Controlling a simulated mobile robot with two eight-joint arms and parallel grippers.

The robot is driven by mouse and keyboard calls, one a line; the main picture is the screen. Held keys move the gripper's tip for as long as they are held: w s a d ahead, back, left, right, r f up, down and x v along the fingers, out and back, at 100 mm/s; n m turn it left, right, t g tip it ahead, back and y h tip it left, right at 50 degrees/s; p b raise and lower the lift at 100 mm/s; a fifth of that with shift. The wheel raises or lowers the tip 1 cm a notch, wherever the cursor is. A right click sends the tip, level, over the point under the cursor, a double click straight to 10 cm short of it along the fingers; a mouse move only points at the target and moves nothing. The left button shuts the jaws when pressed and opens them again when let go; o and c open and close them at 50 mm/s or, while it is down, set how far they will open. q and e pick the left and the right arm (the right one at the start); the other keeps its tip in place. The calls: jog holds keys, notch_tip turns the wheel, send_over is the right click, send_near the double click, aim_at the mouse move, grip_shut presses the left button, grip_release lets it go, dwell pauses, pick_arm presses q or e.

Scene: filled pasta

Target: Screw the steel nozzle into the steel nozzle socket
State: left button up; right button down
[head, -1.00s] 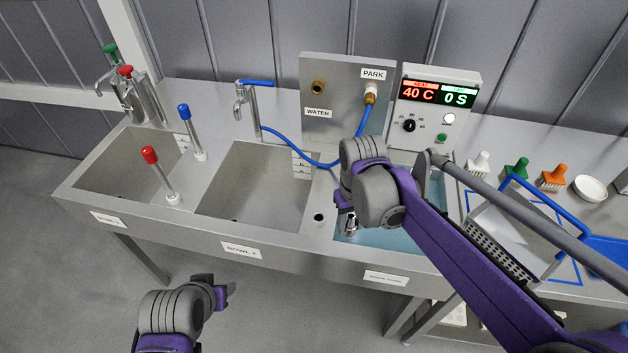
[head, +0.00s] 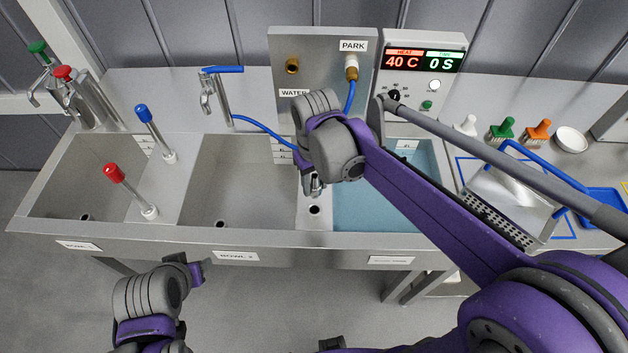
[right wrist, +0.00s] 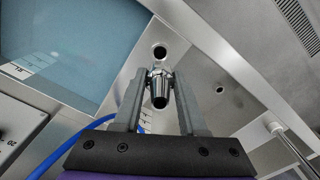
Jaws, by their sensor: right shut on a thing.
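My right gripper (head: 313,187) is shut on the steel nozzle, a short shiny metal piece with a dark open end. The nozzle (right wrist: 160,92) shows between the fingertips in the right wrist view. In the head view my wrist partly hides it. A round dark hole, apparently the steel nozzle socket (head: 314,210), is in the steel strip between bowl 2 and the blue-water tank. The socket (right wrist: 160,52) also shows just beyond the nozzle in the right wrist view; the two look apart. My left gripper (head: 195,272) is in front of the sinks, away from both; its jaws are unclear.
A blue hose (head: 265,130) runs from the brass PARK fitting (head: 351,68) behind my right wrist. Bowl 2 (head: 235,190) lies left of the hole, the water tank (head: 375,208) right. Red (head: 115,175) and blue (head: 145,115) capped posts stand farther left.

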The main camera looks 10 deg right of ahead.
aim_at(314, 197)
pick_arm(q)
jog(key=shift+f, duration=0.1)
pick_arm(e)
jog(key=shift+w+f, duration=0.1)
jog(key=shift+f, duration=0.1)
jog(key=shift+f+b, duration=1.15)
jog(key=shift+f, duration=0.7)
pick_arm(q)
jog(key=shift+s+f+b, duration=0.15)
jog(key=shift+s+f, duration=0.15)
jog(key=shift+f, duration=0.45)
jog(key=shift+s+f+b, duration=0.2)
jog(key=shift+s+f, duration=0.1)
jog(key=shift+f, duration=0.5)
jog(key=shift+s+f+b, duration=0.15)
jog(key=shift+s+f, duration=0.15)
jog(key=shift+f, duration=0.45)
pick_arm(e)
jog(key=shift+f, duration=0.85)
pick_arm(q)
jog(key=shift+s+f+b, duration=0.15)
jog(key=shift+f+b, duration=0.25)
jog(key=shift+f, duration=0.1)
jog(key=shift+s+f+b, duration=0.15)
jog(key=shift+f+b, duration=0.25)
jog(key=shift+f, duration=0.1)
pick_arm(e)
jog(key=shift+f, duration=1.2)
